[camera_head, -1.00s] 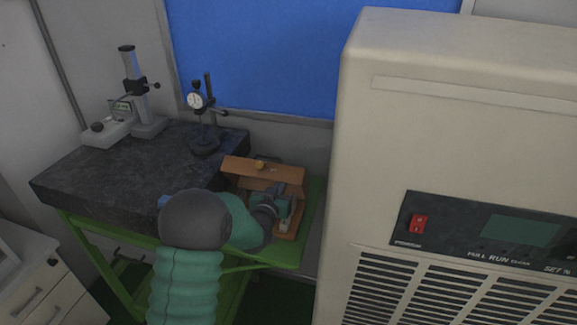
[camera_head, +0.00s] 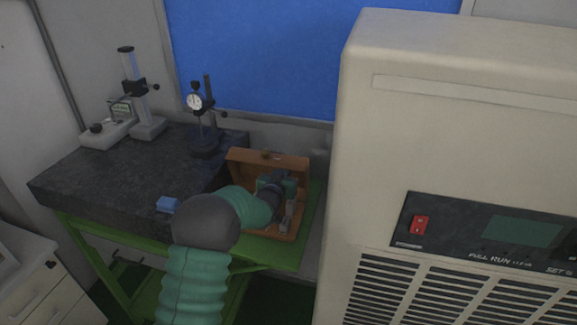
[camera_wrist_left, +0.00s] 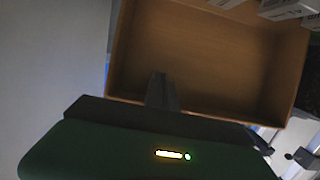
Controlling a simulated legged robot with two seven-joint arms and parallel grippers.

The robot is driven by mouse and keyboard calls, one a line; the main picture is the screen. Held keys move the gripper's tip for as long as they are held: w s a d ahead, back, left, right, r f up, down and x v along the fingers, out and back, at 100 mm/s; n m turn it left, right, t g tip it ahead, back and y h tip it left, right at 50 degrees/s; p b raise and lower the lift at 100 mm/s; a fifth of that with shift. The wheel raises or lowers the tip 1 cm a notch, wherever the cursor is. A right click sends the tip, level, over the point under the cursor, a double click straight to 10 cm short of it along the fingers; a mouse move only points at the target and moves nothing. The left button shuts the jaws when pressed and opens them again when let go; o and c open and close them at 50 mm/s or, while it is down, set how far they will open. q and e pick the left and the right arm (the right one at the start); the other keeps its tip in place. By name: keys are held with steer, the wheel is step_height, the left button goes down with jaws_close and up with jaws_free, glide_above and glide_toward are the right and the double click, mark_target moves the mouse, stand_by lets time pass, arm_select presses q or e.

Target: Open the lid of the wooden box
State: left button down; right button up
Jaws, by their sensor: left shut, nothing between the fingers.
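The wooden box (camera_head: 284,236) sits on the green shelf to the right of the dark slab. Its lid (camera_head: 240,162) is raised and stands roughly upright at the back. My left gripper (camera_head: 277,180) is over the box, in front of the raised lid; its fingertips are hard to make out in the head view. In the left wrist view its shut fingers (camera_wrist_left: 161,90) are empty and overlap a hollow wooden panel with raised edges (camera_wrist_left: 210,60). I cannot tell whether they touch it. My forearm covers the box's left side. My right gripper is not in view.
A dark stone slab (camera_head: 110,170) holds a dial gauge stand (camera_head: 203,120), another measuring stand (camera_head: 132,95) and a small blue block (camera_head: 168,204). A large beige machine (camera_head: 450,120) stands close on the right. A green shelf (camera_head: 312,205) supports the box.

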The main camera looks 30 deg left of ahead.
arm_select(q)
steer(key=shift+w+a+r, duration=0.15)
steer(key=shift+w, duration=0.4)
steer(key=shift+w+a+r, duration=0.1)
steer(key=shift+w+r, duration=0.05)
steer(key=shift+w, duration=0.35)
steer(key=f+b+v, duration=0.1)
steer(key=b+v, duration=0.1)
steer(key=v, duration=0.8)
steer(key=shift+f, duration=0.3)
steer(key=shift+s+d, duration=0.1)
